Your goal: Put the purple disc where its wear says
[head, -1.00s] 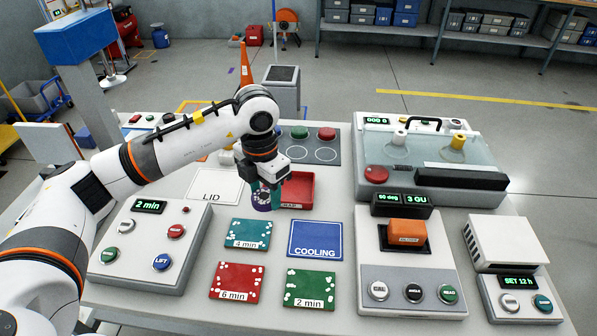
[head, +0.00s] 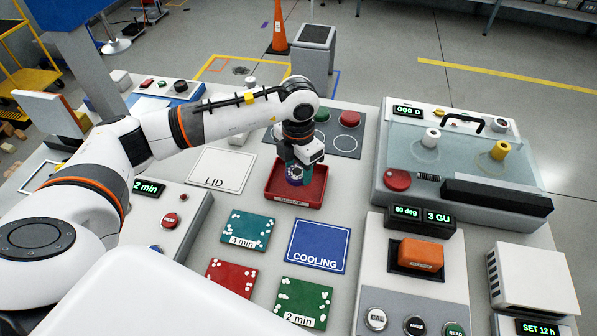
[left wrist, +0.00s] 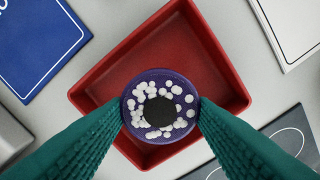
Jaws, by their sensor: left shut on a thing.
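The purple disc (left wrist: 160,106) has a dark round centre and several white speckles on its face. My left gripper (left wrist: 160,112) is shut on it, with a teal finger at each side of its rim. The disc is above the red tray (left wrist: 215,70) in the left wrist view; I cannot tell whether it touches the floor. In the head view my left gripper (head: 297,172) is over the red tray (head: 285,203), and the disc (head: 296,180) shows small and partly covered. My right gripper is not in view.
The teal 4 min mat (head: 247,229), the red mat (head: 229,279), the green 2 min mat (head: 303,301) and the blue COOLING mat (head: 317,243) lie in front. The LID mat (head: 221,169) is left. A glass-covered machine (head: 450,150) stands right.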

